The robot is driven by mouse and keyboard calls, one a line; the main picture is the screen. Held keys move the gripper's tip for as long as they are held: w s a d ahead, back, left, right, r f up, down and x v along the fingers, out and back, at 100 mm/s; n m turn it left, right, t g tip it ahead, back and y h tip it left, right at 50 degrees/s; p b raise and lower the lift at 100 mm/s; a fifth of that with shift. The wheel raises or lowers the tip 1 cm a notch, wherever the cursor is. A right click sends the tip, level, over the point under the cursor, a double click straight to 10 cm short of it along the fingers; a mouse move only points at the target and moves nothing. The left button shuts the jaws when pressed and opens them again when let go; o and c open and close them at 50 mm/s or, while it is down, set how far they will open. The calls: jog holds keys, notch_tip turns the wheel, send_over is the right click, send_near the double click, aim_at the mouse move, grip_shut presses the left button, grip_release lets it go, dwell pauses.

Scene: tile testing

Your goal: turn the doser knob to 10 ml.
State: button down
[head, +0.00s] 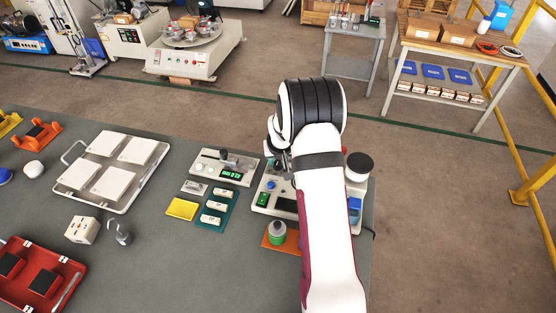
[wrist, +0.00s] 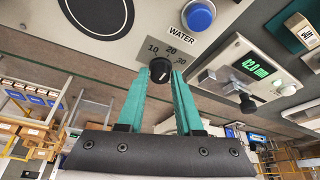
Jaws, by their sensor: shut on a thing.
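The doser knob (wrist: 160,70) is small, black and round, in the wrist view. It sits on a grey panel with a scale marked 10, 20 and 30. A light mark shows on its face, but I cannot tell which number it points at. My gripper (wrist: 160,76) has its two teal fingers closed on either side of the knob. In the head view the doser (head: 264,207) is partly hidden behind my arm, and the knob and my fingertips are hidden there.
A blue button (wrist: 199,15) labelled WATER is beside the scale. A device with a green display (wrist: 254,64) stands to the right in the wrist view.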

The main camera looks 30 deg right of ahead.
jog(key=n+y, duration=0.2)
jog(key=n, duration=0.2)
jog(key=shift+d+n, duration=0.15)
jog(key=shift+n, duration=0.15)
jog(key=shift+n+y, duration=0.6)
jog(key=shift+n, duration=1.2)
jog(key=shift+d, duration=0.1)
jog(key=c, duration=0.6)
grip_release()
